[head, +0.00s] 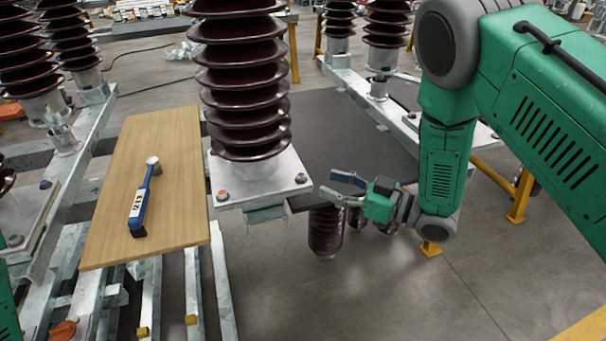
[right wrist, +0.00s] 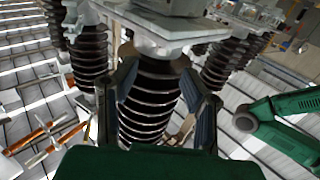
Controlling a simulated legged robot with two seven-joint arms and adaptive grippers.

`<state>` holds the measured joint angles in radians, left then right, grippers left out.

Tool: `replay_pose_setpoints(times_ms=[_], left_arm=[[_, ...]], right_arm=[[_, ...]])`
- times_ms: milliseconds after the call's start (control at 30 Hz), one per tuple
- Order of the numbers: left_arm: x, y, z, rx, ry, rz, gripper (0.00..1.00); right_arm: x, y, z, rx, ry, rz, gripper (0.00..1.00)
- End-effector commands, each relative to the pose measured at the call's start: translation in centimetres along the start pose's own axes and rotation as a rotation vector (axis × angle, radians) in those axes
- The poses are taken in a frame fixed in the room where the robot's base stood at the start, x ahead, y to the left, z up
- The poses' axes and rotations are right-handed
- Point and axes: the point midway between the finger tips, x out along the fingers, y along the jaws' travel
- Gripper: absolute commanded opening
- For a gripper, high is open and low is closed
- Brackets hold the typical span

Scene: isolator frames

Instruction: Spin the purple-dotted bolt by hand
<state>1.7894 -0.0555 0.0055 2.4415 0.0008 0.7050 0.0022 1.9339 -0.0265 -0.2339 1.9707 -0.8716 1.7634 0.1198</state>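A square metal base plate (head: 262,193) under the large brown ribbed insulator (head: 243,85) carries several bolts. The front-left bolt (head: 222,195) and the right-corner bolt (head: 300,178) look orange; the dots are too small to be sure of. My right gripper (head: 345,189) is open and empty, just right of the plate's right corner and apart from the bolts. Its two spread fingers also show in the right wrist view (right wrist: 157,88), with a ribbed insulator beyond them. My left gripper is out of view.
A wooden board (head: 180,205) left of the plate bears a blue-handled tool (head: 146,197). Smaller ribbed insulators (head: 325,232) hang below and beside my right gripper. Metal rails (head: 225,290) run below the board. Floor at the lower right is open.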

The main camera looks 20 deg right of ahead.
Motion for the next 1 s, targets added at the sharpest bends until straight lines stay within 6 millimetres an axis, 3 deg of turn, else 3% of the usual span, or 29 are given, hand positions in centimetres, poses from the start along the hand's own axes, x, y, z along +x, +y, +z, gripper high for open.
replay_pose_setpoints(times_ms=[100, 300, 767, 900, 1000], left_arm=[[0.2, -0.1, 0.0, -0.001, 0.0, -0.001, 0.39], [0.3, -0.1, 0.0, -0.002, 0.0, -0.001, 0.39], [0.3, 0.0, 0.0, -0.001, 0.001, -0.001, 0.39], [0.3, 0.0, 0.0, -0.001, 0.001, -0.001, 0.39], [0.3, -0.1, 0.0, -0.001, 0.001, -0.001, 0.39]], right_arm=[[2.7, -0.1, 0.0, -0.003, 0.001, -0.003, 0.39], [5.5, 0.2, 0.1, 0.002, 0.003, -0.001, 0.39], [7.0, 0.1, 0.0, 0.003, 0.001, 0.001, 0.39], [7.1, 0.0, 0.0, 0.002, 0.0, 0.001, 0.0], [7.1, 0.1, 0.0, 0.002, 0.001, 0.0, 0.0]])
